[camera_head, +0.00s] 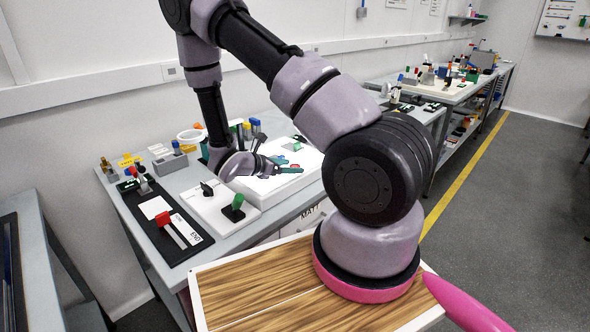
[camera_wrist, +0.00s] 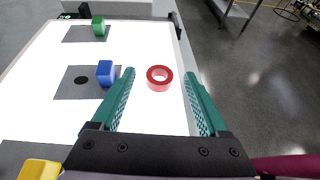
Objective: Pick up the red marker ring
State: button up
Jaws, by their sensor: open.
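The red marker ring (camera_wrist: 160,78) lies flat on the bright white light panel (camera_wrist: 50,75) in the wrist view, near the panel's right side. In that view my gripper (camera_wrist: 157,75) is open, with its two green fingers reaching forward to either side of the ring and nothing held. I cannot tell how high the fingertips are above the panel. In the head view my gripper (camera_head: 290,167) is over the lit panel (camera_head: 262,187) at the table's far part, and the ring there is too small to make out surely.
A blue block (camera_wrist: 105,73) stands on a grey patch left of the ring. A green block (camera_wrist: 98,26) is farther back, and a yellow block (camera_wrist: 40,170) is at lower left. Right of the panel is open floor (camera_wrist: 260,80). A black tray (camera_head: 165,225) lies left on the table.

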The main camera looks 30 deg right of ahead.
jog(key=shift+w+d+f, duration=0.2)
jog(key=shift+d+f, duration=0.05)
jog(key=shift+d, duration=0.25)
grip_shut()
